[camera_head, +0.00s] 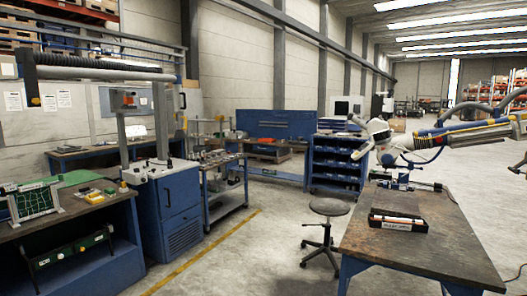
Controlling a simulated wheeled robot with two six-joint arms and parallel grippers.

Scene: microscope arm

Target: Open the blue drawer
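I cannot tell for sure which blue front is the drawer. A blue cabinet (182,191) stands left of centre under a light grey top, with a small dark handle or latch on its front, which looks closed. A blue rack (335,172) with several rows of bins or drawers stands farther back near the middle; its separate fronts are too small to read. Neither of my grippers can be made out in this view.
A wooden workbench (456,240) with a dark tray (398,221) stands at the right, below a white-and-blue jointed arm (455,137). A round stool (329,207) stands before it. The floor between is mostly clear.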

